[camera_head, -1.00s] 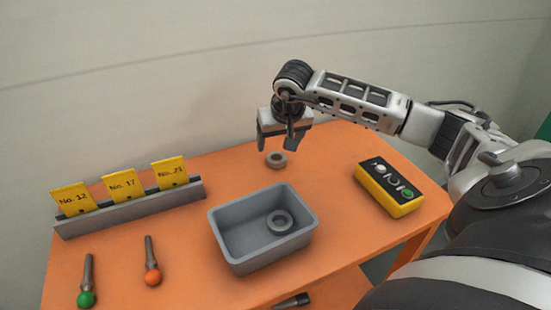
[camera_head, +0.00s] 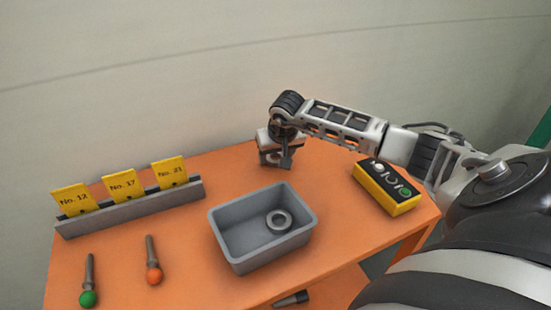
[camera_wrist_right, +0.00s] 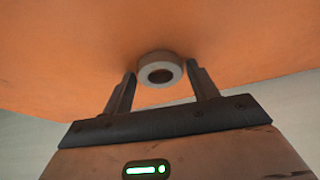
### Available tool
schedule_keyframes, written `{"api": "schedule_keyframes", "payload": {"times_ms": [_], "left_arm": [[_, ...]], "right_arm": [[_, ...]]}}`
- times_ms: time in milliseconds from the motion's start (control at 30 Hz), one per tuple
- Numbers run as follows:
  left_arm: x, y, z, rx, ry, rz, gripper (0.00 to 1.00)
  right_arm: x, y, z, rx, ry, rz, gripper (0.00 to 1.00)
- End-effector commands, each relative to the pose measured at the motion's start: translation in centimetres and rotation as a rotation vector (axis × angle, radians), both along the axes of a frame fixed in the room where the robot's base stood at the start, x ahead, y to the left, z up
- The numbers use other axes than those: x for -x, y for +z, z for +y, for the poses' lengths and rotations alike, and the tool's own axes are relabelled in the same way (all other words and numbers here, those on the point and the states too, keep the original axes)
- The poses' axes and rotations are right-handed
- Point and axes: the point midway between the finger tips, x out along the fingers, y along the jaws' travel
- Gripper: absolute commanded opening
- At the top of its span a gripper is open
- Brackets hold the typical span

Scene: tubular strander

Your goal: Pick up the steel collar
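A small grey steel collar (camera_wrist_right: 160,69) lies on the orange table, its round hole showing in the right wrist view. My right gripper (camera_head: 275,164) is low at the back of the table, pointing down over the collar, which it mostly hides in the head view. In the right wrist view the two fingers (camera_wrist_right: 161,75) are apart, one on each side of the collar, with small gaps visible. Another grey ring (camera_head: 279,221) lies inside the grey bin (camera_head: 232,260). My left gripper is not in view.
A yellow control box (camera_head: 388,188) stands to the right, beneath my right forearm. A grey rack (camera_head: 135,208) with yellow number cards stands at the left. A green-ended rod (camera_head: 89,283) and an orange-ended rod (camera_head: 152,262) lie in front of it.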

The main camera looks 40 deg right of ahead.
Motion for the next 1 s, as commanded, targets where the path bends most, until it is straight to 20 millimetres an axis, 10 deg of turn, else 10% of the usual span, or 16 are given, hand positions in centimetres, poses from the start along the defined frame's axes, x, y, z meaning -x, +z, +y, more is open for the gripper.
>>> {"api": "schedule_keyframes", "payload": {"times_ms": [133, 567, 1000], "left_arm": [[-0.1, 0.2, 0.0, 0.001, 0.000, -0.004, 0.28], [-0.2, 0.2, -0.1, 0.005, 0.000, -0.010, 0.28], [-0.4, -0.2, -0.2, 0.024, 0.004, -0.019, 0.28]], "right_arm": [[0.0, 0.0, 0.0, 0.000, 0.000, 0.000, 0.20], [-0.1, 1.0, -0.1, 0.003, -0.001, -0.004, 0.20], [5.3, 9.5, 1.5, 0.009, 0.002, -0.004, 0.20]]}}
